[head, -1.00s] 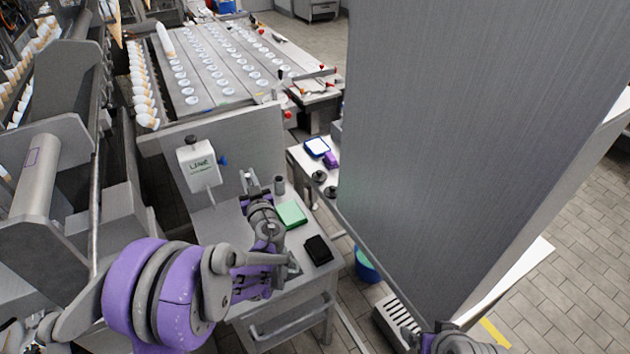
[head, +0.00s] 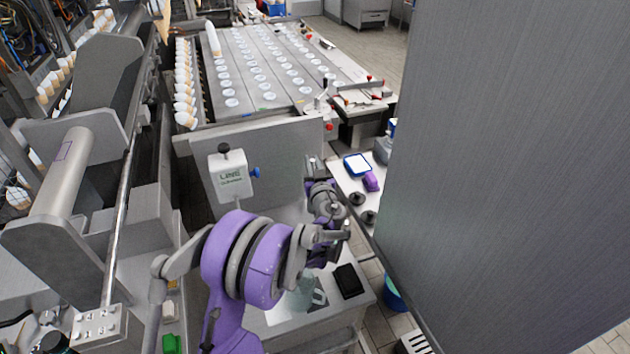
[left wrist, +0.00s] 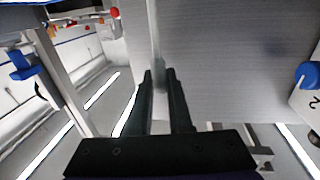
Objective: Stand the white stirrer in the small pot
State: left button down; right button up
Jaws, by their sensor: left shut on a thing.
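My left gripper (head: 314,168) is at the far side of the small worktable, its fingers raised above the top. In the left wrist view its black fingers (left wrist: 160,85) are shut on a thin pale stick, the white stirrer (left wrist: 156,45), which extends away between the fingertips. In the head view the stirrer is too small to make out. My right gripper is not in view.
A white dispenser (head: 230,175) with a blue knob is left of the gripper. A black pad (head: 348,281) lies on the worktable. A purple item (head: 371,182) and a blue-rimmed tray (head: 357,165) are on a side table. A tall metal panel (head: 510,170) blocks the right side.

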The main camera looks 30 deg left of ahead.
pick_arm(q)
jog(key=shift+f, duration=2.2)
jog(key=shift+f, duration=0.2)
jog(key=c, duration=0.8)
grip_release()
jog(key=shift+c, duration=0.2)
jog(key=shift+w+r, duration=0.1)
jog(key=shift+d+r, duration=0.1)
jog(key=b+v, duration=0.2)
jog(key=v, duration=1)
